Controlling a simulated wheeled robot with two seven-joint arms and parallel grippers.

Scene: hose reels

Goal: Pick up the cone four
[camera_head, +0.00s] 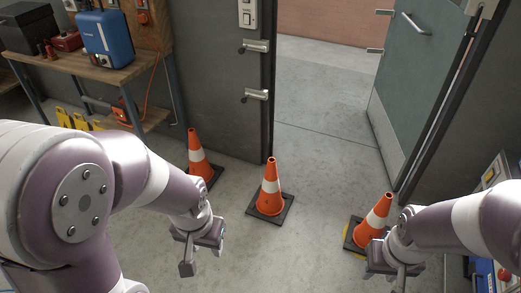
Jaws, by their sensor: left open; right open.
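Three orange cones with white bands and dark square bases stand upright on the floor. The left cone (196,154) is beside the door frame, its base partly behind my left arm. The middle cone (270,189) stands in front of the doorway. The right cone (378,214) is partly hidden by my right gripper, with a yellow patch at its base. I cannot tell which one is cone four. My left gripper (200,262) is open and empty, in front of and left of the middle cone. My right gripper (392,283) is open in front of the right cone.
A wooden workbench (80,65) with a blue box (105,38) stands at the back left. The open grey door (415,75) is at the right. Equipment with a red button (503,274) is at the right edge. The floor between my grippers is clear.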

